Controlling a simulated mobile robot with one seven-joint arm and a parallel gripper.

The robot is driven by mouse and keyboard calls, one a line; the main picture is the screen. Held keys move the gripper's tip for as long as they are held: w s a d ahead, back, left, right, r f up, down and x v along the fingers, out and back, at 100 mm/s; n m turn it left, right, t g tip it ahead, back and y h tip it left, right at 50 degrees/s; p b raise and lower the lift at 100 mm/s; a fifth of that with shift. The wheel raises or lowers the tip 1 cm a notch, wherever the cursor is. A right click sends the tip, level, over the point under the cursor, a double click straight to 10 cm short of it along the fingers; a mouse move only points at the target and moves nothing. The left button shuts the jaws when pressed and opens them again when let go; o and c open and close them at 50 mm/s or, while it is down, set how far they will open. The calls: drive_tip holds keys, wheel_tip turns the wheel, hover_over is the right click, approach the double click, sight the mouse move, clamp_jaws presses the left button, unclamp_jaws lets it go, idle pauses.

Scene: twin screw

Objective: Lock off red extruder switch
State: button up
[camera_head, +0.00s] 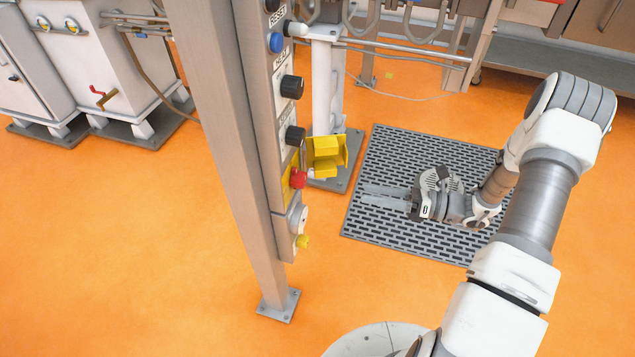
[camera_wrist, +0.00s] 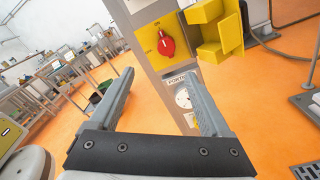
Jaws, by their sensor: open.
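The red extruder switch (camera_head: 298,179) is a red knob on the side of the upright control post. In the wrist view the red knob (camera_wrist: 166,44) sits on a yellow plate (camera_wrist: 152,38), its handle standing near upright. A yellow hinged lockout cover (camera_head: 326,153) stands open beside it; the cover (camera_wrist: 214,28) shows right of the knob in the wrist view. My gripper (camera_head: 368,195) is open and empty, its fingers pointing left toward the post. In the wrist view my gripper (camera_wrist: 158,95) has its two fingers spread apart, below the knob and not touching it.
A perforated grey mat (camera_head: 385,150) lies under my gripper. Orange floor (camera_head: 130,240) is clear at left. Pipes (camera_head: 400,52) run behind.

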sight(305, 180)
drive_tip(key=shift+m+t, duration=0.5)
drive_tip(key=shift+m, duration=0.1)
drive_tip(key=x, duration=0.5)
drive_tip(key=b+x, duration=0.1)
drive_tip(key=x, duration=0.5)
drive_tip(key=f+b+x, duration=0.1)
drive_tip(key=x, duration=0.4)
drive_tip(key=shift+w+a+f, duration=0.1)
drive_tip(key=shift+w+a, duration=0.1)
drive_tip(key=shift+w, duration=0.1)
clamp_jaws()
